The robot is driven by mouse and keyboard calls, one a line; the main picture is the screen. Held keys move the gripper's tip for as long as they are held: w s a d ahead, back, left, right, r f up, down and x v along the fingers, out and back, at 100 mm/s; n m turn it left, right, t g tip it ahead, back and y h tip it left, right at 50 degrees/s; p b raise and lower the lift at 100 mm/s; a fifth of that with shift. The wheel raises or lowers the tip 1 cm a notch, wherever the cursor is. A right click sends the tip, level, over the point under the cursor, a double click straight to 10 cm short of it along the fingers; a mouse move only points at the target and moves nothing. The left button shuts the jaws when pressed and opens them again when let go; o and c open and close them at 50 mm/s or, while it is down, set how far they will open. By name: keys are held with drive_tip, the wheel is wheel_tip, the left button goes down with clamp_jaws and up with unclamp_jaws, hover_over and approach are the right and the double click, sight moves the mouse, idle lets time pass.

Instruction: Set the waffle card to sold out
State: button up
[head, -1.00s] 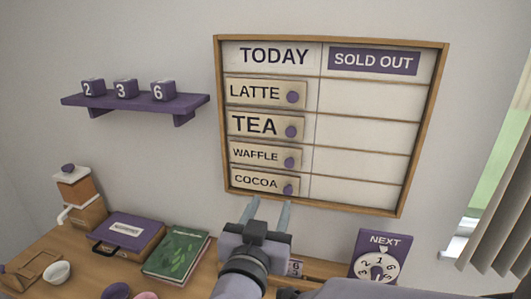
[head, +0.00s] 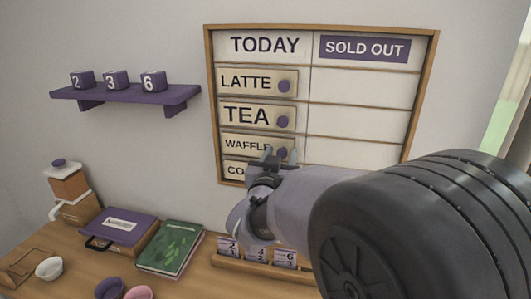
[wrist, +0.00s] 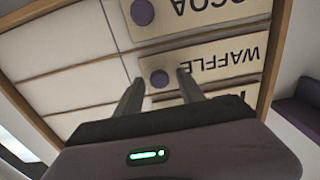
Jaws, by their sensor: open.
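The waffle card (head: 245,145) sits in the TODAY column of the wall board, in the third row below LATTE and TEA. It has a round purple knob, which shows in the wrist view (wrist: 159,78). My gripper (head: 280,154) is in front of the board at the right end of this card. Its jaws are open, with the knob seen between the two fingertips in the wrist view. I cannot tell whether the fingers touch the card. The SOLD OUT column (head: 362,121) is empty beside the waffle row. The cocoa card (head: 233,170) is partly hidden by my gripper.
The latte card (head: 245,81) and tea card (head: 245,115) are above in the TODAY column. A wooden frame (head: 212,100) borders the board. A purple shelf (head: 130,94) with number cubes is to the left. A counter below holds a green book (head: 172,248) and a purple case (head: 122,227).

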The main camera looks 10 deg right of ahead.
clamp_jaws()
idle(1.4)
